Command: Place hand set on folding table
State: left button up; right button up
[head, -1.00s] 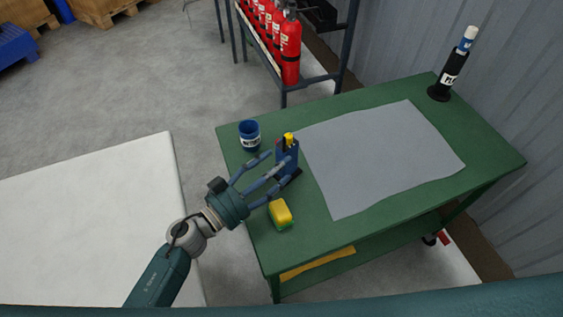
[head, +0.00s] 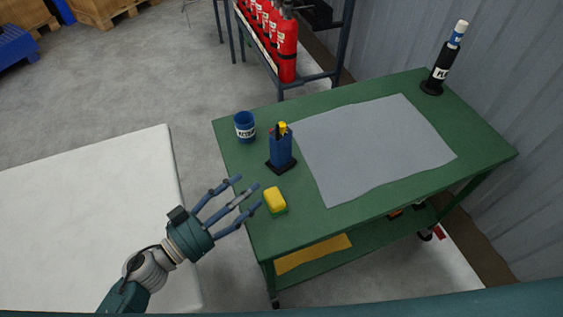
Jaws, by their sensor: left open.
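A dark blue upright holder (head: 280,148) with a black base and yellow and dark tops showing stands on the left part of the green table (head: 353,194). It may be the hand set, but I cannot tell for sure. My left gripper (head: 246,191) is open and empty, left of and below the holder, with its fingers spread over the table's left edge and apart from the holder. A broad white flat top (head: 90,215) at the left may be the folding table. My right gripper is not in view.
A blue labelled cup (head: 245,126) stands behind the holder, and a yellow-green sponge-like block (head: 275,200) lies close to my fingertips. A grey mat (head: 375,147) covers the table's middle. A black cylinder (head: 441,70) stands far right. Red extinguishers (head: 287,48) stand behind. The white top is bare.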

aim_at(50, 270)
jog(key=k+l, duration=0.2)
jog(key=k, duration=0.2)
jog(key=k+l, duration=0.2)
jog(key=k, duration=0.2)
